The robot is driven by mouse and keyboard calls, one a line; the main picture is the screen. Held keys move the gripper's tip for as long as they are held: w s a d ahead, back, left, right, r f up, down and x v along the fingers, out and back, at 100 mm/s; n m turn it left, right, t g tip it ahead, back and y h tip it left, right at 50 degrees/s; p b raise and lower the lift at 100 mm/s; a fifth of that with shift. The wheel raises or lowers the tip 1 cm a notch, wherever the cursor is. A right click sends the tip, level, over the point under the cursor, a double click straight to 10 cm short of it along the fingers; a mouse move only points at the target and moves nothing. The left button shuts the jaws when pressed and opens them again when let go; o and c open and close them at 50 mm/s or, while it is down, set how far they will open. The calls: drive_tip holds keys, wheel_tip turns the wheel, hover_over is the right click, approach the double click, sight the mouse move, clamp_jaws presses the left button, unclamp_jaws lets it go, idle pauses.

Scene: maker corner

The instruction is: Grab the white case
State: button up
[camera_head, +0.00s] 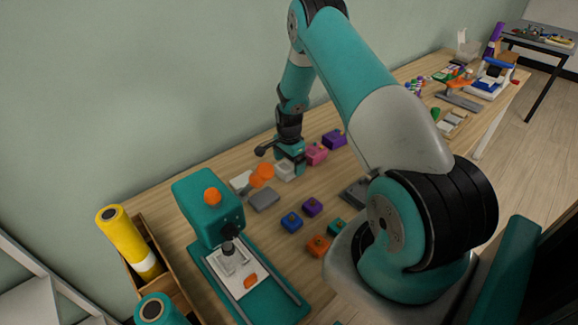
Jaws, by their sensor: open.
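A small white case (284,172) lies on the wooden workbench, in a loose row with other small cases near the wall. My gripper (291,165) is open and points down right at the white case. Its teal body and fingers cover part of the case. I cannot tell from this view whether the fingers are around it or just above it.
A pink case (316,154) and a purple case (335,139) lie close on the right. Orange pieces (262,172) and a grey case (264,200) lie on the left. Blue (291,221) and orange (318,245) cases sit nearer. A teal machine (208,205) stands at front left.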

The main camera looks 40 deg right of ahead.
drive_tip(key=shift+f, duration=0.7)
drive_tip(key=c, duration=1)
drive_tip(key=shift+r, duration=0.1)
drive_tip(key=shift+c, duration=0.2)
